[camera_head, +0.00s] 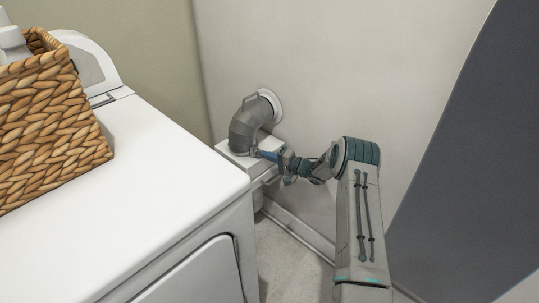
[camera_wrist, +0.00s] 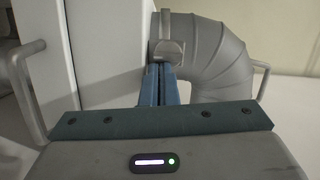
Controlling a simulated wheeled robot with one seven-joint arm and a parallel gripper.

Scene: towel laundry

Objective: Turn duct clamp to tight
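The grey duct elbow (camera_head: 247,125) bends from the wall down behind the dryer. It also fills the upper right of the wrist view (camera_wrist: 215,55). The duct clamp (camera_wrist: 168,45) shows there as a grey band end with a rounded tab at the duct's mouth. My gripper (camera_wrist: 160,70) has its two blue fingers close together with only a thin line between them. Their tips are right at the clamp's tab. Whether a thin part of the clamp sits between them is hidden. In the head view my gripper (camera_head: 258,154) reaches in from the right to the duct's lower end.
A white dryer (camera_head: 150,190) stands at the left, with a wicker basket (camera_head: 50,130) on top. The wall (camera_head: 330,80) is close behind the duct. Bare floor (camera_head: 285,265) shows between dryer and wall. A handle-like loop (camera_wrist: 262,80) stands out beside the duct.

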